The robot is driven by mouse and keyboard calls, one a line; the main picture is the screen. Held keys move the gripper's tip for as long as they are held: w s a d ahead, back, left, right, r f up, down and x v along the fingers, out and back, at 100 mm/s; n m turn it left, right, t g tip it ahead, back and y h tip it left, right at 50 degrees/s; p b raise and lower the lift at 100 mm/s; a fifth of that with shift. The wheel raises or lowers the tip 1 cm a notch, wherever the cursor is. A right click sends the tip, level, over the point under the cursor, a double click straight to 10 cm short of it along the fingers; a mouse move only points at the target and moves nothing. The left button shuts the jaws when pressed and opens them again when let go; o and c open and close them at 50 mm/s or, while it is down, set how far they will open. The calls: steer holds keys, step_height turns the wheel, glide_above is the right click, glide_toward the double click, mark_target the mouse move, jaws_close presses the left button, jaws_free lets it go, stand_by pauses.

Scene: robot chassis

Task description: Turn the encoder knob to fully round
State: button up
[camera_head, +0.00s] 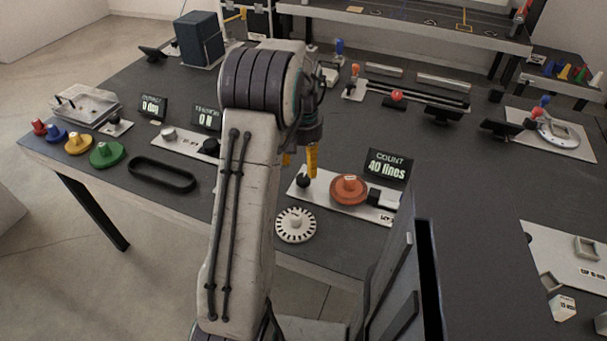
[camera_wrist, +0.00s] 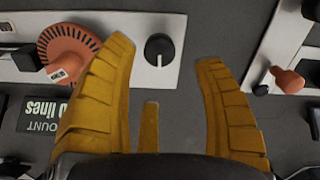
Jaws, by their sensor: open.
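The encoder panel is a white plate (camera_head: 330,205) with an orange slotted disc (camera_head: 349,190) and a black knob (camera_head: 303,183). In the wrist view the black knob (camera_wrist: 159,50) has a pale pointer line pointing down in the picture. The orange disc also shows there (camera_wrist: 80,42), partly hidden by a finger. A "COUNT" display (camera_head: 388,167) behind the panel reads 40 lines. My gripper (camera_wrist: 168,66) is open, its yellow fingertips on either side of the knob in the wrist view. In the head view the yellow fingers (camera_head: 301,172) are just above the knob. Contact cannot be told.
A white slotted disc (camera_head: 295,225) lies in front of the panel. A black ring-shaped belt (camera_head: 161,173) and coloured knobbed discs lie to the left. In the wrist view another white plate with an orange handle (camera_wrist: 288,80) is at the right.

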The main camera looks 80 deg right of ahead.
mark_target(304, 177)
steer(key=shift+f, duration=3.25)
steer(key=c, duration=1.2)
